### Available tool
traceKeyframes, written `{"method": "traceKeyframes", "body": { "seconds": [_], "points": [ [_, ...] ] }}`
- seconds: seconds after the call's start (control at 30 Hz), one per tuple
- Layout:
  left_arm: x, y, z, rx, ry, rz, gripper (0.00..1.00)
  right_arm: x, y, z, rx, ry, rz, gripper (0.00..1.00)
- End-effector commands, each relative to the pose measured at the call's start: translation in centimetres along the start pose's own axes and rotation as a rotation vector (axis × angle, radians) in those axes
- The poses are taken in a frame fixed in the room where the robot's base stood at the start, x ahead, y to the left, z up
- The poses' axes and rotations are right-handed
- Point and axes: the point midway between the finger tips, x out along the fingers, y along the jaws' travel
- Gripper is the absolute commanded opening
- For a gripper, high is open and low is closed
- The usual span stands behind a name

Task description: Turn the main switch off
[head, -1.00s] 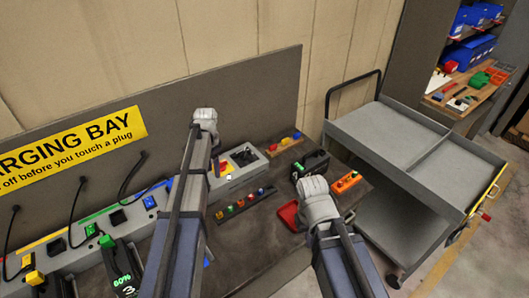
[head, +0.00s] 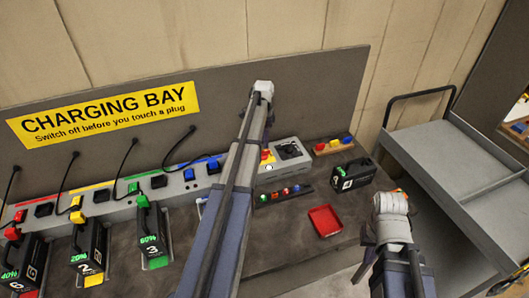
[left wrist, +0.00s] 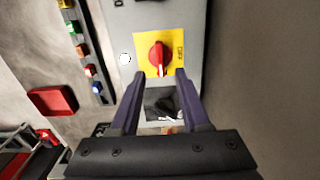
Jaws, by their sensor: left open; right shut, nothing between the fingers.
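The main switch is a red rotary knob (left wrist: 158,57) on a yellow plate (left wrist: 177,39) on the grey panel. Its white pointer mark faces down, toward my gripper, in the left wrist view. In the head view the yellow plate with the knob (head: 267,156) shows just right of my left arm. My left gripper (left wrist: 161,76) is open and empty. Its fingertips lie just below the knob, one to each side; contact cannot be told. In the head view its fingers are hidden behind the wrist. My right gripper (head: 391,203) is shut and empty, right of the red tray.
The bench holds a red tray (head: 325,221), a black battery (head: 352,174) and a strip of coloured buttons (head: 286,193). Batteries (head: 88,250) with plugged cables stand at left below the yellow sign (head: 105,113). A grey cart (head: 455,165) stands at right.

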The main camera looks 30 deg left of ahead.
Motion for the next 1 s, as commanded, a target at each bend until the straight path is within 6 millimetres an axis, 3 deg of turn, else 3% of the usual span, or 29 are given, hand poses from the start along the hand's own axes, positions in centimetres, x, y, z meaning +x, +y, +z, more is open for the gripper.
{"method": "traceKeyframes", "body": {
  "seconds": [0.1,0.4,0.77,1.0],
  "points": [
    [2.1,0.0,0.0,0.0,0.0,0.0,0.46,2.1,-0.2,-0.1,-0.001,0.0,0.0,0.0],
    [5.4,0.0,0.0,0.0,0.0,0.0,0.46,5.4,-0.5,-0.3,0.001,0.0,0.0,0.0],
    [5.6,0.0,0.0,0.0,0.0,0.0,0.46,5.6,-0.5,-0.3,0.001,0.0,0.0,0.0],
    [5.6,0.0,0.0,0.0,0.0,0.0,0.21,5.6,-0.5,-0.3,0.001,0.0,0.0,0.0]
  ]
}}
